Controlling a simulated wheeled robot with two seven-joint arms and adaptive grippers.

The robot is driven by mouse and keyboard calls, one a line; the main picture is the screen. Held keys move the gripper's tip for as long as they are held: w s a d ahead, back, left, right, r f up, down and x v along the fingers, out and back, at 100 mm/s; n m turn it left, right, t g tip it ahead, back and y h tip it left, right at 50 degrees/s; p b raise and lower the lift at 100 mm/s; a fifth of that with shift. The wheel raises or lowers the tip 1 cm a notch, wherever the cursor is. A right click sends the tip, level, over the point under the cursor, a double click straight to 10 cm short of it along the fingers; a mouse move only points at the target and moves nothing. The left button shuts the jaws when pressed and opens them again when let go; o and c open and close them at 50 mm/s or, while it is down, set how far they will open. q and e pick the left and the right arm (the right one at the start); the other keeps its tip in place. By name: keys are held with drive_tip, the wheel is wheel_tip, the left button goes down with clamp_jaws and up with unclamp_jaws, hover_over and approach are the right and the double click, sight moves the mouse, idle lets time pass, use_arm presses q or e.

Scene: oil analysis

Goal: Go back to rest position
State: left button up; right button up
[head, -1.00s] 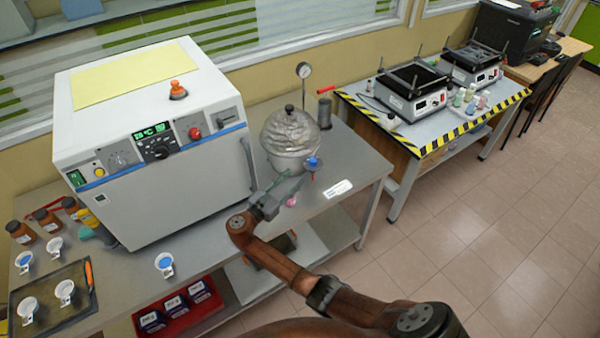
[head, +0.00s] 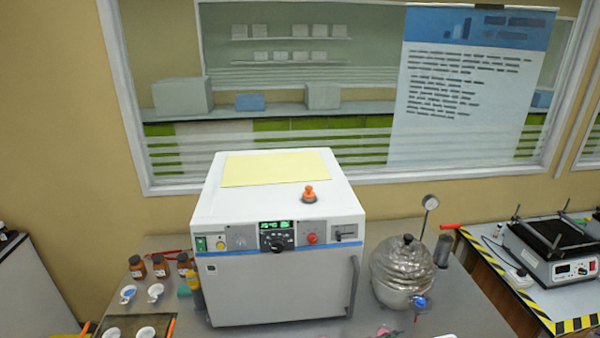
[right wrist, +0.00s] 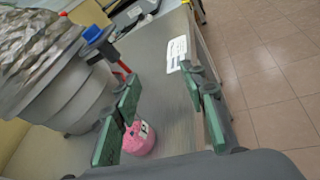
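My right gripper (right wrist: 160,115) shows in the right wrist view with its two green-padded fingers spread apart. A small round pink object (right wrist: 140,140) with a white label is on the grey bench beyond the fingers, closer to the left finger. Nothing is clamped between the fingers. In the head view, the pink object (head: 383,330) shows at the bottom edge, beside a small grey piece that looks like the tip of my right gripper. The rest of my right arm is out of the head view. My left gripper is in neither view.
A white oven (head: 280,285) stands on the bench, with a foil-wrapped vessel (head: 402,270) to its right. Brown bottles (head: 160,266) and white cups (head: 155,291) are at left. Floor (right wrist: 265,80) lies beyond the bench edge.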

drive_tip(key=s+d+f+m+g+y, duration=0.1)
drive_tip(key=s+d+f+m+y, duration=0.2)
drive_tip(key=s+f+m, duration=0.5)
drive_tip(key=s+d+f+m+g+y, duration=0.15)
drive_tip(key=s+f+y, duration=0.35)
drive_tip(key=s, duration=0.6)
drive_tip(key=s+a+r+m+y, duration=0.1)
drive_tip(key=s+a+m+y, duration=0.2)
drive_tip(key=s, duration=0.6)
drive_tip(key=s+a+r+m+y, duration=0.1)
drive_tip(key=s+r+m+y, duration=0.1)
drive_tip(key=s+m, duration=0.55)
drive_tip(key=s+a+f+n, duration=0.1)
drive_tip(key=s+f+n, duration=0.15)
drive_tip(key=f, duration=2.65)
drive_tip(key=s+f+g, duration=0.2)
drive_tip(key=s+f, duration=1.6)
drive_tip(key=s, duration=0.2)
drive_tip(key=shift+a+f+y, duration=0.15)
drive_tip(key=shift+a+y, duration=0.05)
drive_tip(key=shift+y, duration=0.2)
drive_tip(key=shift+s, duration=0.1)
